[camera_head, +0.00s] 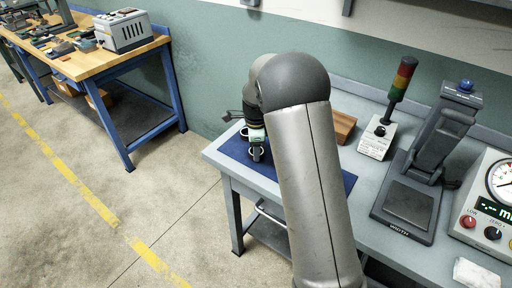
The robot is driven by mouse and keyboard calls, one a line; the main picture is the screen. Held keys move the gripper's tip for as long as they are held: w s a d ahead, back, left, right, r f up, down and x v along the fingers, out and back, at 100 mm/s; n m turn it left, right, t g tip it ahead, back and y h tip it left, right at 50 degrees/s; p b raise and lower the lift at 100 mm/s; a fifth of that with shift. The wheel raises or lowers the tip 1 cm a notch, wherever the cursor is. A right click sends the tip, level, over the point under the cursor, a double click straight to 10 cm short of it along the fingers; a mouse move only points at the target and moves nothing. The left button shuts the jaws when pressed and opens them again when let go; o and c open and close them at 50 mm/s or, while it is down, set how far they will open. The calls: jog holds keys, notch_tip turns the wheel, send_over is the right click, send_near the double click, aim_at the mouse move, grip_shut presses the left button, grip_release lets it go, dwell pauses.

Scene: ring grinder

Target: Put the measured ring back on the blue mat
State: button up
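The blue mat (234,152) lies on the left end of a grey workbench. My arm crosses in front of it and hides its middle. My gripper (257,154) points down over the mat's left part, close to the surface. A small pale ring (244,132) shows just left of the gripper, on or just above the mat. Another pale ring-like edge shows around the fingertips, too small to read clearly. I cannot tell whether the fingers are shut on a ring or which ring is the measured one.
Right of the mat stand a wooden block (343,127), a signal tower (402,78), a black measuring stand (408,205) and a dial gauge unit (492,208). A white cloth (476,273) lies at the front right. A wooden workbench (85,62) stands apart at the left.

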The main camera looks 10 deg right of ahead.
jog(key=o, duration=0.4)
notch_tip(320, 180, up, 12)
jog(key=s+f+n, duration=0.1)
jog(key=s+n, duration=0.5)
jog(key=s, duration=0.5)
jog(key=s+n, duration=0.7)
jog(key=s, duration=0.4)
jog(key=s+f+n, duration=0.1)
jog(key=s+n, duration=0.6)
jog(key=s, duration=0.4)
jog(key=shift+s+a+f+t+b, duration=0.15)
jog(key=shift+s+f+t+b, duration=0.15)
jog(key=shift+s+b, duration=0.1)
